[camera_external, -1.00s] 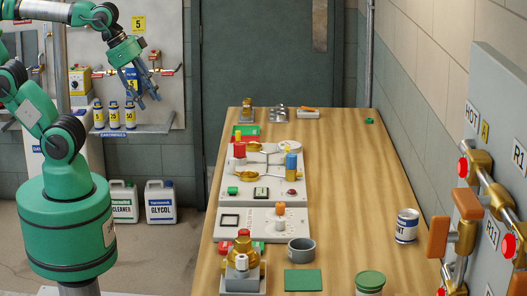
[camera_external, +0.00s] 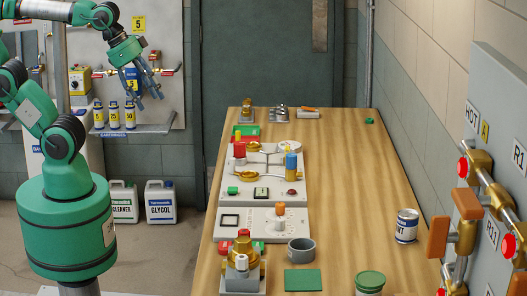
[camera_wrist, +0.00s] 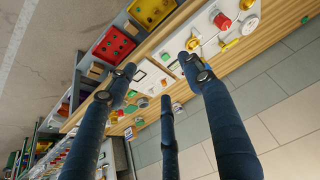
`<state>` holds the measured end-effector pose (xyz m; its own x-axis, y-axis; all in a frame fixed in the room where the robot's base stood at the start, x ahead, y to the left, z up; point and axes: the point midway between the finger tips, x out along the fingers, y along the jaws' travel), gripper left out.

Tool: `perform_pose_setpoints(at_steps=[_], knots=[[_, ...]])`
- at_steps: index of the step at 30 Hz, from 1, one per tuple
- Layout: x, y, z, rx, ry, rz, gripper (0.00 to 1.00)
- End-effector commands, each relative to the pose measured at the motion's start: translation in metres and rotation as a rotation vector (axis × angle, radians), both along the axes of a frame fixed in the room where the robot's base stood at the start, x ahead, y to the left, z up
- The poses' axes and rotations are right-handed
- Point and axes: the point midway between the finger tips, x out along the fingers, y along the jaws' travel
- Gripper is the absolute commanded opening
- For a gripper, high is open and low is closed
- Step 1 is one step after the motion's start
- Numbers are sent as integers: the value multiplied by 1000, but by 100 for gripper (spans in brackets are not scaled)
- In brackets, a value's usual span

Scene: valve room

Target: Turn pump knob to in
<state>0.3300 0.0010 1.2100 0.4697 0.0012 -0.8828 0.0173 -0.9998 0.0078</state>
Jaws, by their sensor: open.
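A grey-white panel (camera_external: 240,223) on the bench carries a dark square window and an orange-topped knob (camera_external: 280,209) with small marks around it. No label on it is readable, so I cannot tell for sure that it is the pump knob, or its setting. My gripper (camera_external: 151,100) hangs in the air left of the bench, well apart from the panel, with its fingers spread and empty.
Behind the panel is a plate (camera_external: 229,190) with red, blue and brass fittings. In front stand a brass valve (camera_external: 241,258), a grey mug (camera_external: 301,251) and a green square (camera_external: 303,280). A white can (camera_external: 406,226) stands at right. The bench's right side is mostly clear.

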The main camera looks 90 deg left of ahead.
Motion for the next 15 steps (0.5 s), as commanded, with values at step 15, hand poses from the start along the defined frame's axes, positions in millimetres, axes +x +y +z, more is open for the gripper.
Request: perform_pose_setpoints(at_steps=[15], knots=[[87,37,23,-227,127,588,51]])
